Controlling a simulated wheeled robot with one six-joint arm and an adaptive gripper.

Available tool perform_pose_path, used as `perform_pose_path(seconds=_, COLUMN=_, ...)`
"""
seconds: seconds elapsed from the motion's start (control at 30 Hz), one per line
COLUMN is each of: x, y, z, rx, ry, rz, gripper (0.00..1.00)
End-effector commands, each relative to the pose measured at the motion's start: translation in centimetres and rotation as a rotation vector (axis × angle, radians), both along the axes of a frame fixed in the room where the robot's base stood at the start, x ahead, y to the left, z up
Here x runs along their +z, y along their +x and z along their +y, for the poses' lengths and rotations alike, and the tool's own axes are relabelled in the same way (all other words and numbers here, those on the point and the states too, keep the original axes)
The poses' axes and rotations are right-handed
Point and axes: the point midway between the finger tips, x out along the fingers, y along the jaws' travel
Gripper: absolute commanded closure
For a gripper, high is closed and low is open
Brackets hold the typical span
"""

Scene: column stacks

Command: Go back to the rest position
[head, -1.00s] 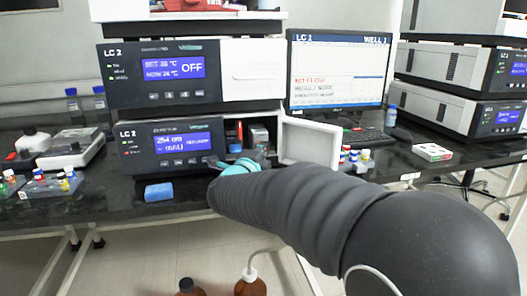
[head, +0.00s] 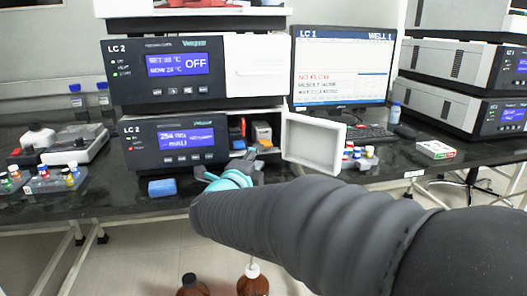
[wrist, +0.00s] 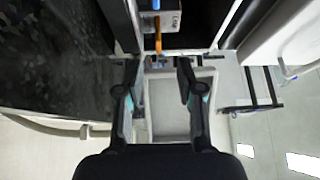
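My gripper (wrist: 158,68) is open, its two fingers spread apart with nothing held between them. In the head view my gripper (head: 236,176) is in front of the lower LC 2 module (head: 172,160), at its open compartment. The compartment door (head: 315,142) stands swung out to the right. Inside the compartment an orange and blue part (head: 237,140) and a small box-like part (head: 262,132) show. My arm hides the area below the compartment and some of the bench edge.
A rack with coloured-cap vials (head: 52,180) stands at the left. More small vials (head: 362,158) stand right of the door. Brown bottles (head: 252,282) stand below the bench.

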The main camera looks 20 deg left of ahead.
Motion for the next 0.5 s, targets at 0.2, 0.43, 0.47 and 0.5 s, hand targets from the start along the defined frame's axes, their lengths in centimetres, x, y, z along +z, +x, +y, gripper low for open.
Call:
perform_pose_path(seconds=0.2, x=0.0, y=-3.3, z=0.0, rx=0.001, ry=0.001, rz=-0.001, gripper=0.63)
perform_pose_path(seconds=0.43, x=-0.1, y=-4.4, z=-0.1, rx=-0.001, ry=0.000, rz=0.000, gripper=0.63)
perform_pose_path(seconds=0.47, x=0.0, y=-4.4, z=-0.1, rx=-0.001, ry=0.000, rz=-0.001, gripper=0.63)
perform_pose_path(seconds=0.5, x=0.1, y=-4.4, z=-0.2, rx=0.002, ry=-0.002, rz=0.000, gripper=0.63)
